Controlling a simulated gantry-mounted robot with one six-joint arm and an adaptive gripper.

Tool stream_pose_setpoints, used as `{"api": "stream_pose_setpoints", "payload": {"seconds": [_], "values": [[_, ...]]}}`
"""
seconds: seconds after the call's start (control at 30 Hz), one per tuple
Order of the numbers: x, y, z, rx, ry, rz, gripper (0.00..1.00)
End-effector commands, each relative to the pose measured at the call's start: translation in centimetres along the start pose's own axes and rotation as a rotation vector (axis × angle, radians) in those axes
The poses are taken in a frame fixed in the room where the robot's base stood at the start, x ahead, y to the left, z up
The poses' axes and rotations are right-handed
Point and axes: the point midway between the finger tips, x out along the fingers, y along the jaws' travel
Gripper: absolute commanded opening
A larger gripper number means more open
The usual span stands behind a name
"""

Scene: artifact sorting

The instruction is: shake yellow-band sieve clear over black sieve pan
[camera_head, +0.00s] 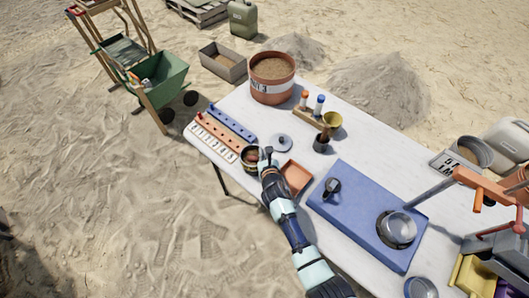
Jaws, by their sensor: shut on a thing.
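My gripper (265,153) is shut at the right edge of a small round sieve (250,158) near the table's left front edge. The sieve has a pale yellowish rim and brown material with a reddish bit inside. Its band is too small to see clearly. Whether a black pan sits directly under it I cannot tell; a dark edge shows around its lower side. Another dark round pan (391,238) with a grey, shiny round piece on it stands on the blue mat (345,220) to the right.
A blue strip (232,124), an orange strip and a white labelled strip lie left of the sieve. A grey disc (281,142) and an orange tray (297,176) are close to my gripper. A large terracotta bucket of sand (272,91) stands behind.

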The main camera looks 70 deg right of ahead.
Motion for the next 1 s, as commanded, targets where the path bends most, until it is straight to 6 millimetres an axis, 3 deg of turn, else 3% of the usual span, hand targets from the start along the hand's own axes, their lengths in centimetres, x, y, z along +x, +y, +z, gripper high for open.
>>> {"api": "stream_pose_setpoints", "payload": {"seconds": [0.4, 0.7, 1.0], "values": [[2.0, -1.2, 0.9, 0.001, -0.002, 0.0, 0.0], [1.8, -1.1, 0.9, 0.0, -0.002, 0.001, 0.0], [0.0, 0.0, 0.1, -0.001, -0.001, 0.001, 0.0]]}}
